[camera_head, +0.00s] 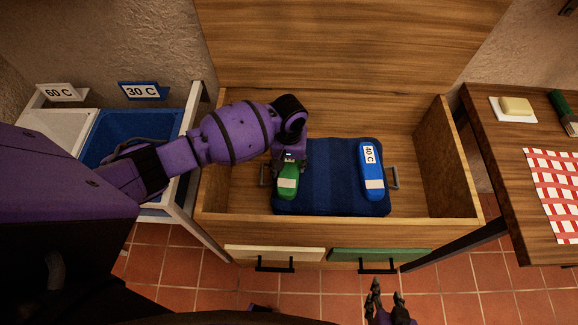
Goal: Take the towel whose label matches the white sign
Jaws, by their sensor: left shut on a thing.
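The white sign (59,93) at the far left reads "60 C". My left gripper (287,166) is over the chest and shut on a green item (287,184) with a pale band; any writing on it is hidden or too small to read. A blue rounded item (372,172) with a white label "40 C" lies to its right. Both are over a dark blue folded cloth (330,180) with a grey handle at each side. My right gripper (386,298) is low in front of the chest, empty, with its fingers apart.
A blue sign (140,91) reads "30 C" above a blue bin (125,135), beside a white bin (65,128). The open wooden chest (437,160) has walls around the cloth. A side table (495,165) at right holds soap (516,106) and a checked cloth (556,185).

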